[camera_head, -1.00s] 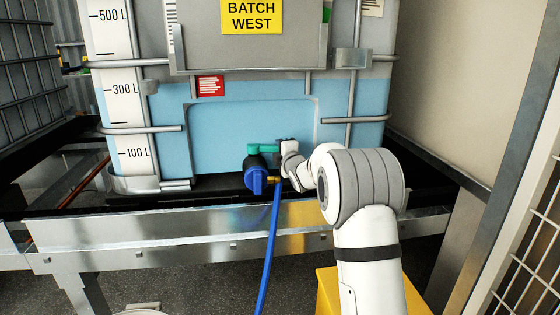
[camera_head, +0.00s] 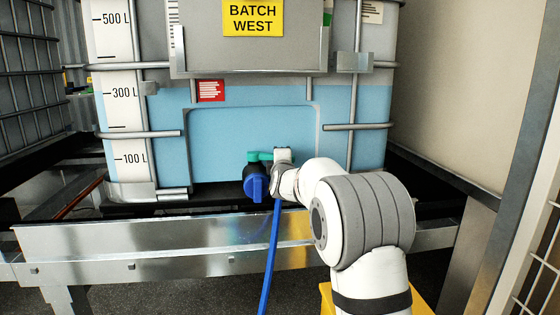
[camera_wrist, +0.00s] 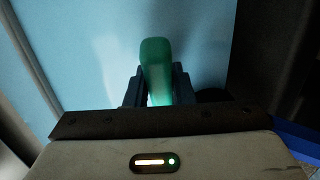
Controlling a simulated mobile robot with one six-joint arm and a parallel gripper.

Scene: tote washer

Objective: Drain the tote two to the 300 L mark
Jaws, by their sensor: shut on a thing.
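The tote labelled BATCH WEST (camera_head: 252,107) stands ahead, with blue liquid inside and a white scale strip (camera_head: 124,100) at its left. The liquid surface shows slightly above the 300 L label. At the bottom front is an outlet valve (camera_head: 255,181) with a dark blue body and a green handle (camera_head: 258,156). A blue hose (camera_head: 270,255) hangs below it. My gripper (camera_head: 277,158) is shut on the right end of the green handle. In the wrist view the handle (camera_wrist: 157,65) stands between the dark fingers of my gripper (camera_wrist: 157,92). I cannot see liquid flowing.
A metal beam (camera_head: 160,252) runs below the tote. Another caged tote (camera_head: 30,85) stands at the left. A beige wall (camera_head: 450,80) and a white mesh panel (camera_head: 530,255) close off the right side. A yellow thing (camera_head: 327,296) is partly behind my arm.

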